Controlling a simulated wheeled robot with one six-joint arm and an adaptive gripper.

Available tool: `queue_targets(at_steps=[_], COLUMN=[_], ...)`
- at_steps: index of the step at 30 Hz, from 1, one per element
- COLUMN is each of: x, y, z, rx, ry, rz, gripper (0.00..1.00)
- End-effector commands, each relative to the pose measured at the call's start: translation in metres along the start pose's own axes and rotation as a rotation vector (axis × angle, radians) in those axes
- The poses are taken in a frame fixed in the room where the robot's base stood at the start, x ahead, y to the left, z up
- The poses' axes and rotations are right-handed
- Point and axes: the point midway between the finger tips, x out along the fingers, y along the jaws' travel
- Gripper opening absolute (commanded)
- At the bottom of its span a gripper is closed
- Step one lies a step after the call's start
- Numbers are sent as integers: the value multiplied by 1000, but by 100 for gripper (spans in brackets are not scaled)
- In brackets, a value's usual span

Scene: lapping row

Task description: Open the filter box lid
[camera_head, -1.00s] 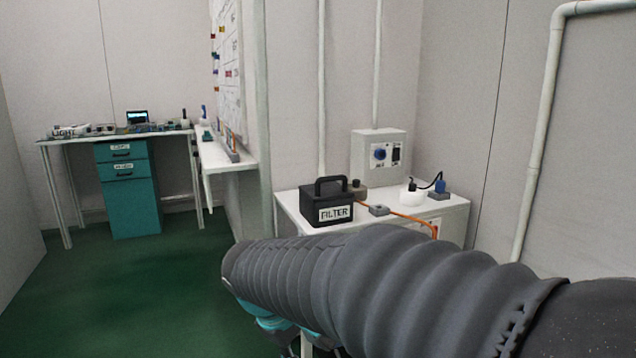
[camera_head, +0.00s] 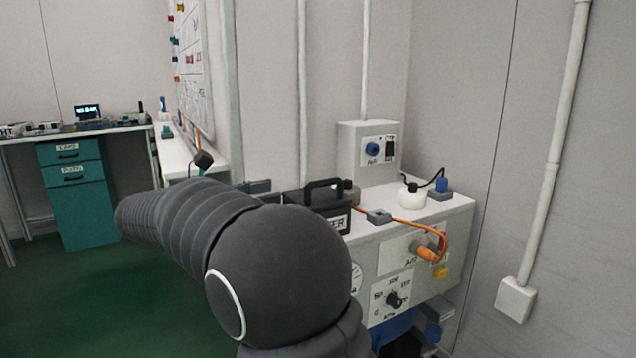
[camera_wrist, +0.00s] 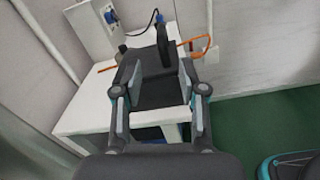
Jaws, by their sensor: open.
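The filter box (camera_head: 337,222) is a dark box with an arched handle (camera_head: 325,184) on its lid and a partly hidden white label. It stands on the white bench unit, and its lid looks shut. My arm covers its lower left part. In the wrist view the box (camera_wrist: 160,92) lies ahead of my gripper (camera_wrist: 160,68), with its handle (camera_wrist: 164,45) at the far side. My gripper's fingers are spread apart with nothing held between them. They frame the box in the picture; I cannot tell any contact. In the head view my arm hides most of the gripper.
An orange cable (camera_head: 440,238) runs from beside the box to the unit's front. A white round pot (camera_head: 412,197), a grey block (camera_head: 379,216) and a switch box (camera_head: 370,150) are to the right. A teal drawer cabinet (camera_head: 85,200) stands at left. Green floor is open between.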

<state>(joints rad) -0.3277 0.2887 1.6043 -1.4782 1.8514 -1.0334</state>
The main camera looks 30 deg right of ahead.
Motion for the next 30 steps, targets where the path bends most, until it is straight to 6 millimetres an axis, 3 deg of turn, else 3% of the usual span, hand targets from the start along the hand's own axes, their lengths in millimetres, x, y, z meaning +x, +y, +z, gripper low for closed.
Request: queue_targets(at_steps=[8,21,30], x=[37,114,138], y=[-2,-2,-1], z=[-1,-2,-1], rx=[-7,-5,-6], ry=[0,2,3], rz=[-11,-6,-4], gripper=[41,41,41])
